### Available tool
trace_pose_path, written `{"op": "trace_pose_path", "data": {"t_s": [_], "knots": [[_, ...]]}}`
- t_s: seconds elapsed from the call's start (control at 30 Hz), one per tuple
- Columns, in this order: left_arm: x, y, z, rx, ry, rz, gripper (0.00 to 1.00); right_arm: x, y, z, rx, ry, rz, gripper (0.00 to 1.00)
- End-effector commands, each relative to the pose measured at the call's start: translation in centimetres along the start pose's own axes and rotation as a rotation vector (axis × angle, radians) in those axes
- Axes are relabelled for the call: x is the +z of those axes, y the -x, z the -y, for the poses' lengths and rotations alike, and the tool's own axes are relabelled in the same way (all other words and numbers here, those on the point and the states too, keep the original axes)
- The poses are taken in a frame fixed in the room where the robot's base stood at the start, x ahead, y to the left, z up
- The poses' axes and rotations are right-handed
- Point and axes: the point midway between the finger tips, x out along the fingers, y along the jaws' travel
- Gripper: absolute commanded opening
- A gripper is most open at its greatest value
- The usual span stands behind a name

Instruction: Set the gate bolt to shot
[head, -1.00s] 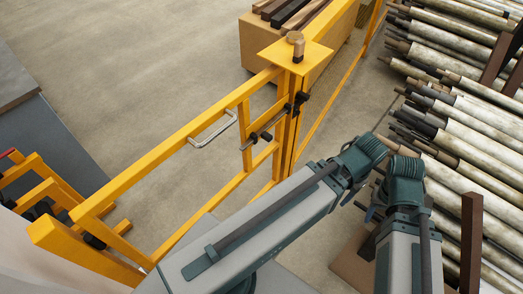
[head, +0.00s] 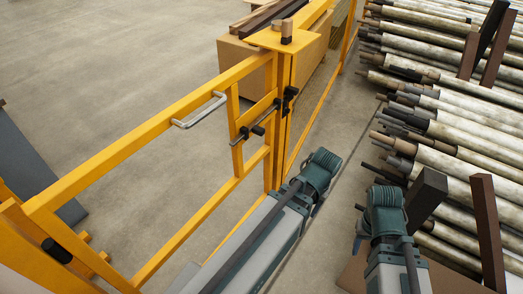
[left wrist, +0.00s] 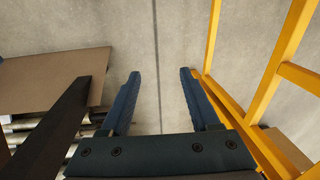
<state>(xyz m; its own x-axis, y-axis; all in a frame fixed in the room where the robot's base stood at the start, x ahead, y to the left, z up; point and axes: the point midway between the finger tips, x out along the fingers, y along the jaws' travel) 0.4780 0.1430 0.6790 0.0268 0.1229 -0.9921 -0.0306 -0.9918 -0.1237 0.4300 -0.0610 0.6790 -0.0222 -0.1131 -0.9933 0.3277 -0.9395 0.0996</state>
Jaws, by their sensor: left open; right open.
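The yellow gate (head: 150,128) stands at left and centre in the head view, with a grey pull handle (head: 201,110) on its top rail. The gate bolt (head: 258,130), a dark rod with a black knob, sits near the gate's free end. A black catch (head: 290,93) is on the yellow post beside it. I cannot tell whether the rod enters the catch. My left gripper (left wrist: 160,73) is open and empty over bare floor in the left wrist view, with yellow rails to its right. My right gripper (head: 358,240) is low at right, mostly hidden by its arm, away from the bolt.
Several long rollers (head: 450,130) lie stacked at right, with dark uprights (head: 488,225) in front. A cardboard box (head: 240,55) with dark bars on top stands behind the post. A brown board (left wrist: 60,78) shows in the left wrist view.

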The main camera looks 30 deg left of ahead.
Motion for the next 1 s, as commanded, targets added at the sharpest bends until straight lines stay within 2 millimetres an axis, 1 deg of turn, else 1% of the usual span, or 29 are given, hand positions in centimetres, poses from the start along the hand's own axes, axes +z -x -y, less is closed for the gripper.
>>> {"op": "trace_pose_path", "data": {"t_s": [0.03, 0.1, 0.17, 0.23, 0.27, 0.3, 0.37, 0.47, 0.57, 0.6, 0.67, 0.7, 0.8, 0.9, 1.0], "knots": [[-0.5, -3.2, 0.6, -0.022, 0.039, -0.002, 0.62, -0.2, -3.1, 0.3, 0.001, 0.0, 0.0, 0.5], [-1.0, -5.0, 1.8, -0.068, 0.1, -0.004, 0.62, -0.3, -5.0, 0.5, 0.001, 0.0, 0.0, 0.5], [-1.5, -6.5, 3.0, -0.122, 0.162, -0.008, 0.62, -0.4, -6.5, 0.6, 0.001, 0.001, 0.0, 0.5], [-2.3, -7.9, 4.7, -0.217, 0.26, -0.021, 0.62, -0.5, -8.2, 0.8, 0.002, 0.001, 0.0, 0.5], [-2.8, -8.2, 5.5, -0.272, 0.313, -0.034, 0.62, -0.5, -8.9, 0.8, 0.002, 0.001, 0.0, 0.5], [-3.3, -8.0, 6.6, -0.345, 0.379, -0.054, 0.62, -0.5, -9.2, 0.9, 0.002, 0.001, 0.0, 0.5], [-4.1, -7.1, 8.0, -0.451, 0.476, -0.096, 0.62, -0.6, -9.4, 0.9, 0.002, 0.001, 0.0, 0.5], [-5.5, -4.9, 9.8, -0.627, 0.636, -0.204, 0.62, -0.6, -9.5, 0.9, 0.002, 0.001, 0.0, 0.5], [-7.0, -1.6, 10.9, -0.797, 0.797, -0.367, 0.62, -0.6, -9.5, 0.9, 0.002, 0.001, 0.0, 0.5], [-7.6, -0.1, 11.1, -0.857, 0.862, -0.446, 0.62, -0.6, -9.5, 0.9, 0.002, 0.001, 0.0, 0.5], [-8.5, 2.3, 11.1, -0.935, 0.949, -0.574, 0.62, -0.6, -9.5, 0.9, 0.002, 0.001, 0.0, 0.5], [-8.9, 3.8, 11.0, -0.976, 1.002, -0.66, 0.62, -0.6, -9.4, 0.9, 0.002, 0.001, 0.0, 0.5], [-9.8, 7.0, 10.5, -1.045, 1.105, -0.858, 0.62, -0.6, -9.4, 0.9, 0.002, 0.001, 0.0, 0.5], [-10.2, 9.3, 9.8, -1.079, 1.171, -1.006, 0.62, -0.6, -9.4, 0.9, 0.002, 0.001, 0.0, 0.5], [-10.4, 10.6, 9.4, -1.09, 1.206, -1.094, 0.62, -0.6, -9.5, 0.9, 0.002, 0.001, 0.0, 0.5]]}}
